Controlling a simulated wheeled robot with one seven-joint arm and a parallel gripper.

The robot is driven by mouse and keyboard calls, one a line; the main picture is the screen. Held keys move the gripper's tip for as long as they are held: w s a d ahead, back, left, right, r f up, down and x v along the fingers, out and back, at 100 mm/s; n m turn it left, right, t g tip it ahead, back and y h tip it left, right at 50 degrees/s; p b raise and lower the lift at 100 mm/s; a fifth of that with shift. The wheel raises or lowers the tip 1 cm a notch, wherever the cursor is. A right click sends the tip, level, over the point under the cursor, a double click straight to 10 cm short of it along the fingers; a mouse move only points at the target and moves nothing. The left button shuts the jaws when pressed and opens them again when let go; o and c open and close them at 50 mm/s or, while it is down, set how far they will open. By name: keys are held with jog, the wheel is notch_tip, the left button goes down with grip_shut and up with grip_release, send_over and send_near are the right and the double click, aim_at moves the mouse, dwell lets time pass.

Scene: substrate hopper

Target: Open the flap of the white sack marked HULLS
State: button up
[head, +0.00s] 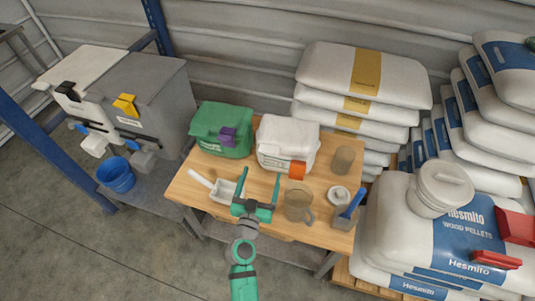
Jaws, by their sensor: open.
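A white sack (286,138) stands upright on the wooden table, near its back edge. An orange tab (297,170) sits at its front right. The flap appears folded down over the top. Any HULLS lettering is too small to read. My teal gripper (259,175) is open and empty. It shows in front of the white sack, with its two fingers pointing toward the back of the table. I cannot tell its exact height or distance from the sack.
A green sack (220,130) with a purple tab stands left of the white one. A scoop (226,190), a clear jug (297,202), a cup (343,159), a white lid (339,194) and a blue-handled brush (350,210) crowd the table. Stacked bags (365,78) stand behind; a hopper (145,95) stands left.

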aim_at(268, 153)
jog(key=x, duration=1)
jog(key=shift+w+d, duration=0.1)
jog(key=shift+w, duration=0.1)
jog(key=c, duration=1.5)
jog(key=shift+r, duration=0.1)
jog(key=shift+r, duration=0.1)
